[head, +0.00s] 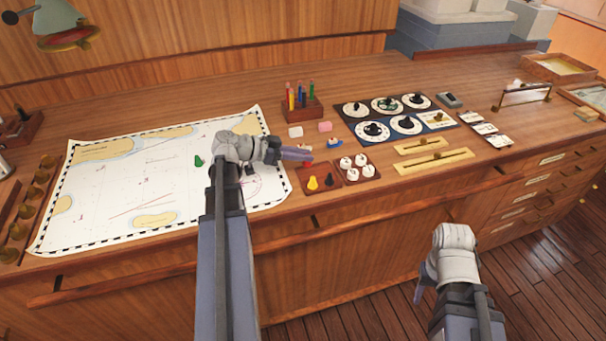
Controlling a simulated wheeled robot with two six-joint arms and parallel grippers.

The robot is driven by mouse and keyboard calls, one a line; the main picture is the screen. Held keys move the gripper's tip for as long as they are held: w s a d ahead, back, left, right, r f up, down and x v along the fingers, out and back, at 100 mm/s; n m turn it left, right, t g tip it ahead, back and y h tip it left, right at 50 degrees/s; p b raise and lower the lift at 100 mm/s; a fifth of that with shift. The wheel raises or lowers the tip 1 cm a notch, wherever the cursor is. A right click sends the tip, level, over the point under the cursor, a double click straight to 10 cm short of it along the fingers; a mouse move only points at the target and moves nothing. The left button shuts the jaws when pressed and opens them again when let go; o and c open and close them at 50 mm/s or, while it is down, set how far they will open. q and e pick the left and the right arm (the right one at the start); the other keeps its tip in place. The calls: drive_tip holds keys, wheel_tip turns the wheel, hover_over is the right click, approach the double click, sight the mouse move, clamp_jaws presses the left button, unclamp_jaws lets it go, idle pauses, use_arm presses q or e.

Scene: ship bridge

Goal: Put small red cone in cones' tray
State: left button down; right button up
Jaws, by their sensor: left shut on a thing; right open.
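My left gripper (305,155) reaches right from over the chart and is shut on the small red cone, mostly hidden; only a bit of red shows at the fingertips. It is above the back edge of the cones' tray (301,186), a small reddish-brown tray. A green cone (198,160) stands on the chart, left of my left wrist. My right gripper (421,287) is open and empty, low in front of the drawers.
The chart (110,185) covers the left of the desk. A tray of white pieces (361,180) stands right beside the cones' tray. Behind are a pen holder (302,112) and erasers (325,127). Dial panels (385,121) and brass rulers (434,161) lie to the right.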

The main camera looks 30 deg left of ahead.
use_arm(q)
drive_tip(key=shift+f, duration=0.1)
wheel_tip(320, 180, down, 4)
drive_tip(key=b, duration=0.3)
drive_tip(key=shift+b, duration=0.4)
drive_tip(key=shift+r, duration=0.2)
drive_tip(key=shift+f, duration=0.15)
drive_tip(key=c, duration=0.8)
unclamp_jaws()
